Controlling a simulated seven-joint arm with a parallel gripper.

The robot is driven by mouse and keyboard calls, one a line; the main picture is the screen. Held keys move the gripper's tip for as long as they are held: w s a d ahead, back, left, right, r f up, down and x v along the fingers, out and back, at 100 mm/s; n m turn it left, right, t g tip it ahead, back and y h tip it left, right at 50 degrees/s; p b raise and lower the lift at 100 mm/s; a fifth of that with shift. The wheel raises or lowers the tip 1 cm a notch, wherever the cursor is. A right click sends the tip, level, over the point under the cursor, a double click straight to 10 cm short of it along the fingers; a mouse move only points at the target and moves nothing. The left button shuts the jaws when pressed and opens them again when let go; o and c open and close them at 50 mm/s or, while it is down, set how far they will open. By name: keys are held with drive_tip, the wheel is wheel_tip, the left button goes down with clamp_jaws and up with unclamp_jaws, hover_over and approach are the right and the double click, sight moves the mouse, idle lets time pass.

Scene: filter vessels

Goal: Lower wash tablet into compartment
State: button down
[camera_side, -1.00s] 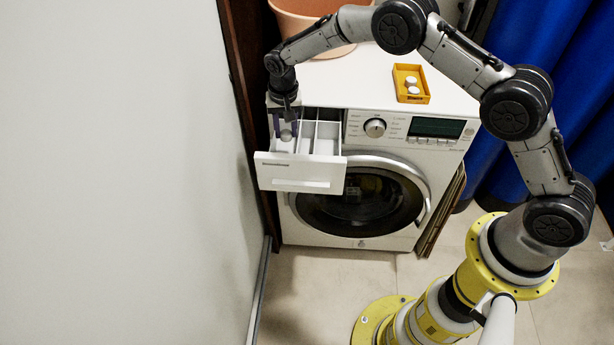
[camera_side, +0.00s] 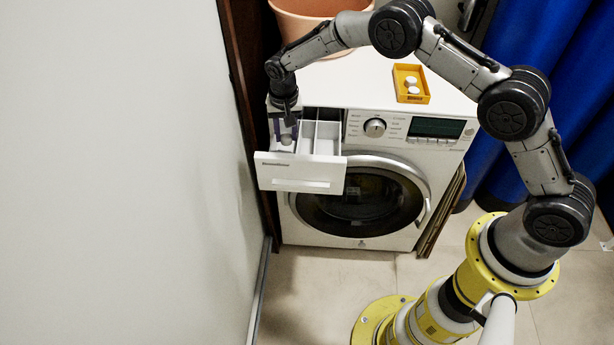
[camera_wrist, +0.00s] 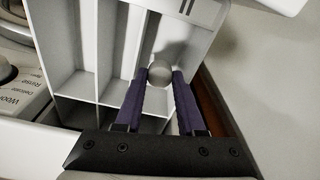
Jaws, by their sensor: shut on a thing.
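A round whitish wash tablet (camera_wrist: 160,73) is between the tips of my gripper's two purple fingers (camera_wrist: 159,79) in the wrist view. My gripper (camera_side: 286,136) is shut on it and points down into the leftmost compartment of the open drawer (camera_side: 300,172) in the side view. In the side view the tablet (camera_side: 286,140) shows small and grey at the fingertips. The drawer's compartments (camera_wrist: 78,50) also show in the wrist view, with thin white dividers beside the fingers. I cannot tell whether the tablet touches the compartment floor.
The drawer belongs to a white washing machine (camera_side: 393,122). A yellow tray (camera_side: 410,97) with white tablets (camera_side: 412,85) and a terracotta pot (camera_side: 300,22) stand on its top. A wall (camera_side: 120,170) is close on the left.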

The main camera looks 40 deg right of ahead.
drive_tip(key=shift+f, duration=1.2)
idle(0.6)
